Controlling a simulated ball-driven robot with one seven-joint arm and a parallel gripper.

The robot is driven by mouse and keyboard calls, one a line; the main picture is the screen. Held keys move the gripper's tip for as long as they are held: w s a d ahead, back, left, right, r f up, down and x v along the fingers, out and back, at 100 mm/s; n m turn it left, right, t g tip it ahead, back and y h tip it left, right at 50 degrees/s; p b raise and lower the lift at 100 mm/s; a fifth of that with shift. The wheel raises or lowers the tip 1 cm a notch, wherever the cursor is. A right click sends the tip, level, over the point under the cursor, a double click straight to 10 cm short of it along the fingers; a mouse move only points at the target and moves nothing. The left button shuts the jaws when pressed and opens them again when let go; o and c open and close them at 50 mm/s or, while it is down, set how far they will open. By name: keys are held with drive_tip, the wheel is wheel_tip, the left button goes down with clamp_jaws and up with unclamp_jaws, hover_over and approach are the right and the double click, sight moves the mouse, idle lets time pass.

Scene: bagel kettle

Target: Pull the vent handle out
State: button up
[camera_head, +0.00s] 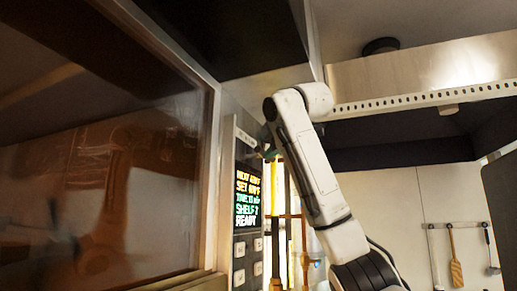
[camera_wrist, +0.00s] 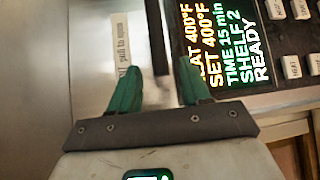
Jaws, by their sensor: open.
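In the wrist view a dark narrow bar (camera_wrist: 156,38), which looks like the vent handle, stands out against a pale metal panel. A label (camera_wrist: 121,48) reading "pull to open" is on the panel to its left. My gripper (camera_wrist: 158,76) has two green fingers, open, one on each side of the bar's line. I cannot tell whether either finger touches it. In the head view my gripper (camera_head: 268,152) is small and partly hidden, close to the panel above the display. The handle cannot be made out clearly there.
The lit display (camera_head: 247,199) shows oven settings and READY, with buttons (camera_head: 240,249) below it; it lies close to the right finger in the wrist view. A large glass oven door (camera_head: 100,170) fills the left. A steel hood (camera_head: 425,75) and hanging utensils (camera_head: 455,258) are at right.

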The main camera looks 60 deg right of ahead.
sight(263, 150)
drive_tip(key=p+x, duration=0.2)
drive_tip(key=x, duration=0.3)
drive_tip(key=shift+w+d, duration=0.25)
drive_tip(key=shift+w, duration=0.05)
clamp_jaws()
drive_tip(key=shift+f, duration=0.1)
